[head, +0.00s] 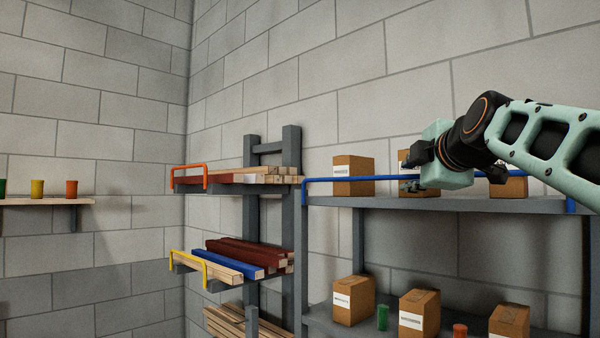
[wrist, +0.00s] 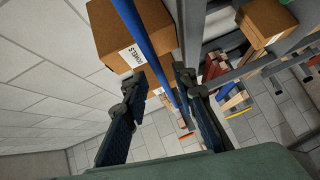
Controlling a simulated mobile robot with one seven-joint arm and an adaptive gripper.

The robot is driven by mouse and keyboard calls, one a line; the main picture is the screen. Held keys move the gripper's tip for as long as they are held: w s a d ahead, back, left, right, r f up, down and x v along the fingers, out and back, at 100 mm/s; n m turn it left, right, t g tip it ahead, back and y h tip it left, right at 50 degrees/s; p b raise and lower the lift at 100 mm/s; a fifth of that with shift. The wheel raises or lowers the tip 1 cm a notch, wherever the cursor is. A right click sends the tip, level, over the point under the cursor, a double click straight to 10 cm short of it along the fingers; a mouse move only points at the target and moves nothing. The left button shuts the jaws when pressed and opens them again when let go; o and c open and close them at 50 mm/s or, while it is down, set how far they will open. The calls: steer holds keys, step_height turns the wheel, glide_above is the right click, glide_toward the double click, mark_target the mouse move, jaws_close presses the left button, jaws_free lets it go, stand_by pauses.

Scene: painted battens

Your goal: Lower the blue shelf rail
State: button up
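The blue shelf rail (head: 345,178) runs along the front of the grey upper shelf (head: 450,204), standing above the board with bent ends going down. My gripper (head: 409,172) is at the rail's middle stretch in the head view and hides part of it. In the wrist view the blue rail (wrist: 145,38) runs from the top edge down between the two fingertips of my gripper (wrist: 159,80), nearer the right finger. The fingers are spread apart with a gap around the rail. I cannot tell whether either finger touches it.
Cardboard boxes (head: 353,170) stand on the upper shelf behind the rail, one close to my fingers (wrist: 150,30). More boxes (head: 353,300) and small cans stand below. A batten rack (head: 251,220) with orange (head: 188,166) and yellow (head: 190,256) rails stands left.

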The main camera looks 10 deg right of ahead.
mark_target(406, 176)
steer(key=shift+w+d+f+p, duration=0.1)
steer(key=shift+w+p, duration=0.1)
steer(key=shift+w, duration=0.75)
steer(key=shift+w+d+f+p, duration=0.1)
steer(key=shift+w+p, duration=0.1)
steer(key=shift+w, duration=0.75)
jaws_close()
